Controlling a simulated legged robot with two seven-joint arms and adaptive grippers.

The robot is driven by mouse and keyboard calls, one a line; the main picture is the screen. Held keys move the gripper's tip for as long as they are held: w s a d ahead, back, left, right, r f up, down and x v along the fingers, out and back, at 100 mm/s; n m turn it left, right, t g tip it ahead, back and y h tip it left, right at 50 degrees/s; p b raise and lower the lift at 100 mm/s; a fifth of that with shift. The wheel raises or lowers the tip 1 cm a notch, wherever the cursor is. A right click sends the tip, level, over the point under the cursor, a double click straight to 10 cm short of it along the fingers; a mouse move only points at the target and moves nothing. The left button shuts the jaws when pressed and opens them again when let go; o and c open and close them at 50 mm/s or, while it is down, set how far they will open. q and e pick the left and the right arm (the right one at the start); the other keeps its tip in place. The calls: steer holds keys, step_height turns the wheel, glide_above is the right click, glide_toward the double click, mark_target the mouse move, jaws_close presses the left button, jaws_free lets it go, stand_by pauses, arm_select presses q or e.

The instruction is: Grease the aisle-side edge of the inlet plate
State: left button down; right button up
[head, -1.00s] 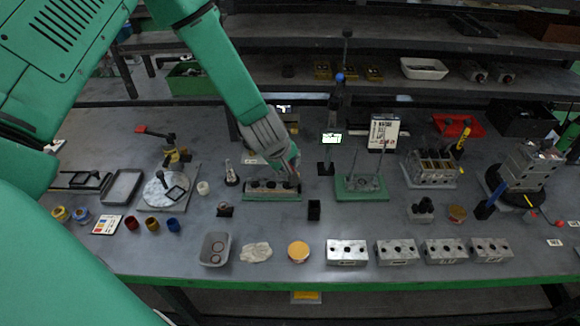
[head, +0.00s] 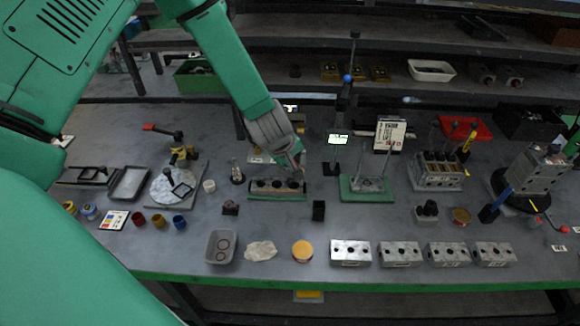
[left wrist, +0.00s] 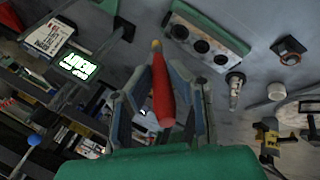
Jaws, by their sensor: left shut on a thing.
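My left gripper (head: 297,164) is over the right end of a grey block with a row of dark holes (head: 277,184), on a green base; I take this to be the inlet plate. In the left wrist view the gripper (left wrist: 160,98) is shut on a red-handled tool (left wrist: 163,90) with a small yellowish tip. The tip points toward the area beside the holed block (left wrist: 203,42); I cannot tell whether it touches anything. The block's end near the gripper is partly hidden in the head view. My right gripper is not in view.
A round orange-topped tin (head: 302,250), a grey tray (head: 221,246) and several holed metal blocks (head: 350,253) line the front edge. A lit display (head: 338,139) stands behind.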

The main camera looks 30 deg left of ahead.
arm_select(q)
steer(key=shift+w+a+f+g, duration=0.1)
steer(key=shift+w+a+g, duration=0.05)
steer(key=shift+w+g, duration=0.15)
steer(key=shift+w, duration=0.25)
steer(key=shift+f+g, duration=0.1)
steer(key=shift+g, duration=0.5)
steer(key=shift+w+d+r, duration=0.3)
steer(key=shift+w, duration=0.2)
steer(key=shift+a, duration=0.15)
